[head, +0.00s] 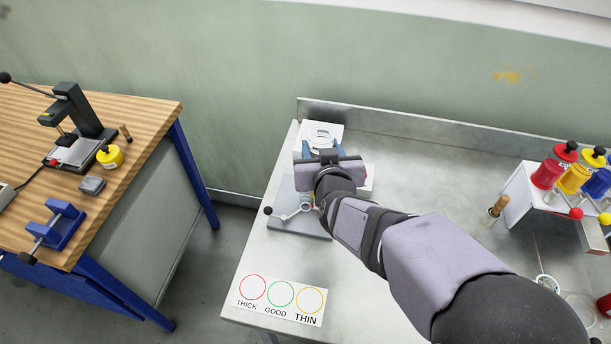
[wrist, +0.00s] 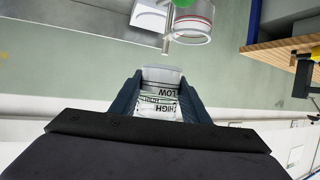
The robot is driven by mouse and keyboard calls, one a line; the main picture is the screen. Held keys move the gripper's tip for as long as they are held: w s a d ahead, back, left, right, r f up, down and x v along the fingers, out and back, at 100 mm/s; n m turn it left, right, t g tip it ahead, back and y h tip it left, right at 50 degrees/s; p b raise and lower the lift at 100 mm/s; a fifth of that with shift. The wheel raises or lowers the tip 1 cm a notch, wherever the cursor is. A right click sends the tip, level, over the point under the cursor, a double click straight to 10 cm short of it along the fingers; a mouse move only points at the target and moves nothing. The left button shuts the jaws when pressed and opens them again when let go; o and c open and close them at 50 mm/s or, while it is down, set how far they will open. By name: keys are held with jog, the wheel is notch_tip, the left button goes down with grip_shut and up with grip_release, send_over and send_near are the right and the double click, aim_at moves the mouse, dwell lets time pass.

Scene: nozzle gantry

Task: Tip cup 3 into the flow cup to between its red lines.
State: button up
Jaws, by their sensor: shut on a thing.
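My gripper (wrist: 160,92) is shut on a pale cup (wrist: 162,76) with printed LOW and HIGH marks, which I take to be cup 3. Its number is not readable, and I cannot tell how far it is tilted or its level. In the head view my gripper (head: 321,150) is over the left end of the metal bench, with a pale round rim between its blue fingers. The flow cup (wrist: 193,27), clear with red lines, shows at the top of the wrist view, apart from the held cup in the picture. Green shows at its cut-off end. My arm hides most of it in the head view.
A grey base plate (head: 297,223) with a ball-ended lever (head: 270,211) is under my gripper. A THICK/GOOD/THIN card (head: 281,300) lies at the front. A white rack (head: 517,192) with coloured containers is at right. A wooden bench (head: 150,112) stands left, across a gap.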

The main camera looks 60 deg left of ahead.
aim_at(321, 133)
jog(key=shift+r, duration=0.15)
jog(key=shift+r+p, duration=1.4)
jog(key=shift+r, duration=0.05)
jog(key=shift+w, duration=0.1)
